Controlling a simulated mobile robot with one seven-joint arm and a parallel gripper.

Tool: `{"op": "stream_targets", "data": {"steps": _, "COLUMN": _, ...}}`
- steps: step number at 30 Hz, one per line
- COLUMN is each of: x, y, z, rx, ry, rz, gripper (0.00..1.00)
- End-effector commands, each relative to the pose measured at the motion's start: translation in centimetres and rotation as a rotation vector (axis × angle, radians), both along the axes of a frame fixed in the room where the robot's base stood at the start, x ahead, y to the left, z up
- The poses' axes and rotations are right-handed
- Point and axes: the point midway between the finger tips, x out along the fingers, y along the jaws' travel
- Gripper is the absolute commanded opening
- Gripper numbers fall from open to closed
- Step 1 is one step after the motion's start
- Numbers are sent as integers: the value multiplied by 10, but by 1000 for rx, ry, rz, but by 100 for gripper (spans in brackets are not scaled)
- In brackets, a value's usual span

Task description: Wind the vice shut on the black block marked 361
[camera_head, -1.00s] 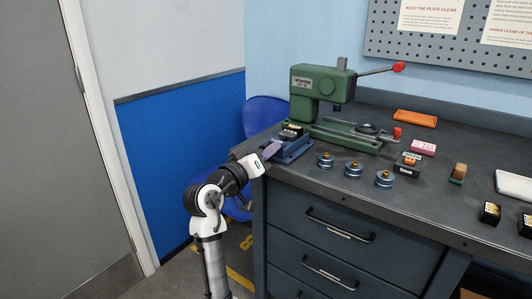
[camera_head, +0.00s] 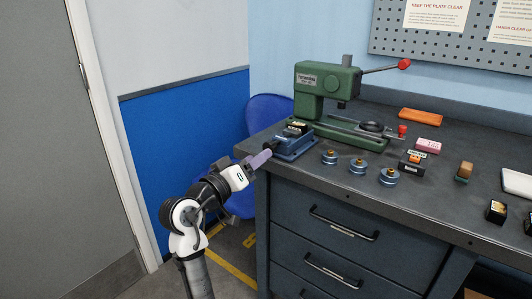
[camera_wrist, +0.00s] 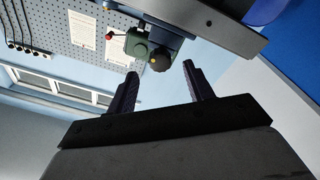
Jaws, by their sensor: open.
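The blue vice (camera_head: 296,149) stands at the left end of the bench. A black block (camera_head: 297,127) with a pale label sits at its jaws; its number is too small to read. The vice's dark round knob (camera_head: 271,146) faces left, towards my gripper (camera_head: 259,160). My gripper is open and just off the bench's left edge. In the wrist view the knob (camera_wrist: 160,61) shows ahead of and between the two spread fingers, apart from both. The gap between vice jaws and block cannot be made out.
A green press (camera_head: 325,80) with a red-tipped lever stands behind the vice. Several blue round pieces (camera_head: 329,157) lie to its right. More black blocks (camera_head: 496,211), an orange piece (camera_head: 418,117) and a pink piece (camera_head: 428,146) are farther right. A blue chair (camera_head: 268,112) stands beyond the bench's left end.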

Motion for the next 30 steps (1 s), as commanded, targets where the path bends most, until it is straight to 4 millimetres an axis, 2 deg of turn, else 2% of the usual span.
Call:
{"op": "stream_targets", "data": {"steps": 3, "x": -22, "y": 18, "z": -3, "rx": -1, "ry": -2, "rz": 5, "gripper": 52}}
{"op": "stream_targets", "data": {"steps": 9, "x": -48, "y": 37, "z": -6, "rx": -1, "ry": -1, "rz": 2, "gripper": 52}}
{"op": "stream_targets", "data": {"steps": 15, "x": -58, "y": 44, "z": -7, "rx": 0, "ry": 0, "rz": 0, "gripper": 52}}
{"op": "stream_targets", "data": {"steps": 24, "x": -59, "y": 44, "z": -7, "rx": 0, "ry": 0, "rz": 0, "gripper": 52}}
{"op": "stream_targets", "data": {"steps": 27, "x": -58, "y": 57, "z": 4, "rx": -7, "ry": -30, "rz": 59, "gripper": 52}}
{"op": "stream_targets", "data": {"steps": 29, "x": -58, "y": 75, "z": 19, "rx": -14, "ry": -74, "rz": 143, "gripper": 52}}
{"op": "stream_targets", "data": {"steps": 30, "x": -59, "y": 92, "z": 32, "rx": -20, "ry": -117, "rz": 219, "gripper": 52}}
